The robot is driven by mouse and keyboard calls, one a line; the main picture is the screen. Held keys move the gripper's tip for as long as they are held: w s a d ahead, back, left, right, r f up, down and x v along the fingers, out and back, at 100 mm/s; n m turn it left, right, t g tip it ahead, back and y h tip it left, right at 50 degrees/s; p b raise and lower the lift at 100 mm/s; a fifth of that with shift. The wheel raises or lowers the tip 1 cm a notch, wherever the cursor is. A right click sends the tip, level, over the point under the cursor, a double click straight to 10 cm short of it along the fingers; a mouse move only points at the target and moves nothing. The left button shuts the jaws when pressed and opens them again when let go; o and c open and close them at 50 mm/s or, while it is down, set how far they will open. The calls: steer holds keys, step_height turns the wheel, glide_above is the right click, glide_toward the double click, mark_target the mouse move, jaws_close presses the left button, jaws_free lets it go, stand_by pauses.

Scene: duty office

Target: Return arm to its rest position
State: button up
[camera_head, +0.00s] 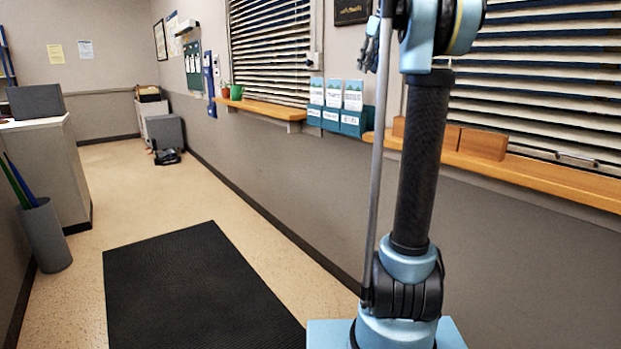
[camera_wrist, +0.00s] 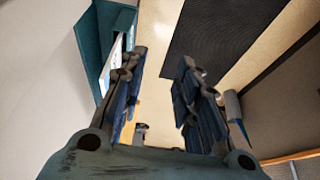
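My arm rises upright at the right of the head view, and its upper end is cut off by the top edge. I see floor through the gap and nothing held.
A wooden ledge (camera_head: 560,178) runs along the right wall below the blinds. A brochure rack (camera_head: 350,122) hangs on that wall close to my arm. A black mat (camera_head: 190,290) lies on open floor. A grey bin (camera_head: 45,236) and a cabinet (camera_head: 45,165) stand at left.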

steer(key=s+f+m+h, duration=0.1)
steer(key=s+f+m, duration=0.2)
steer(key=s+f, duration=1.8)
steer(key=s+a+f+m+g+h, duration=0.1)
steer(key=s+f+m, duration=0.3)
steer(key=s+f, duration=1.6)
step_height(320, 180, down, 8)
steer(key=shift+s+a+f+h, duration=0.1)
steer(key=shift+s+a+h, duration=0.2)
steer(key=shift+s, duration=0.1)
steer(key=shift+d, duration=0.1)
